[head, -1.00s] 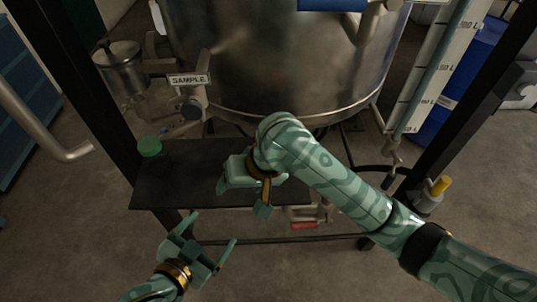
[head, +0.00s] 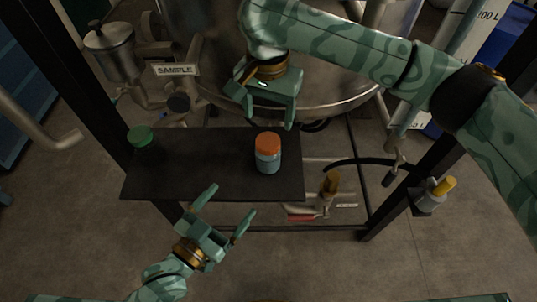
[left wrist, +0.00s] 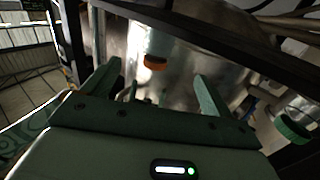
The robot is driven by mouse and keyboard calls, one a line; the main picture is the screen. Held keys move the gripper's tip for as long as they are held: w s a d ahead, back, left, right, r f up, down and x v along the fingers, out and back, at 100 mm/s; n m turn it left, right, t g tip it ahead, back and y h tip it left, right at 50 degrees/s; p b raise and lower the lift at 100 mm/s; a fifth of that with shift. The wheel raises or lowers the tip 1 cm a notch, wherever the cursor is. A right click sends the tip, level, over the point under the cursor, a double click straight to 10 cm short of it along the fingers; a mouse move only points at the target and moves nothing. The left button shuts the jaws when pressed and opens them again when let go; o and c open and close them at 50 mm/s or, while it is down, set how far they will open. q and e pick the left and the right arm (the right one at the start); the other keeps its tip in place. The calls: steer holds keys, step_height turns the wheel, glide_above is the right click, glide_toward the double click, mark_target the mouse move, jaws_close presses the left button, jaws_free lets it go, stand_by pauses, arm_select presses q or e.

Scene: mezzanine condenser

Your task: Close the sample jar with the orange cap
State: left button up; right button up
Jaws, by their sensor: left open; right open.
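The sample jar (head: 268,162) stands upright on the right part of the dark shelf (head: 200,175). The orange cap (head: 268,141) sits on top of its mouth; whether it is screwed tight cannot be told. My right gripper (head: 269,116) is open and empty, just behind and above the jar, apart from it. My left gripper (head: 232,202) is open and empty in front of the shelf's front edge, to the left of the jar. The left wrist view shows the orange cap (left wrist: 155,63) and jar (left wrist: 158,44) beyond and between the open fingers.
A green-capped container (head: 140,136) stands at the shelf's left end. The steel vessel (head: 330,90) and the sample valve (head: 180,102) are behind the shelf. Dark frame posts flank it. The shelf's middle is clear.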

mark_target(268, 156)
arm_select(q)
steer(key=x, duration=1.6)
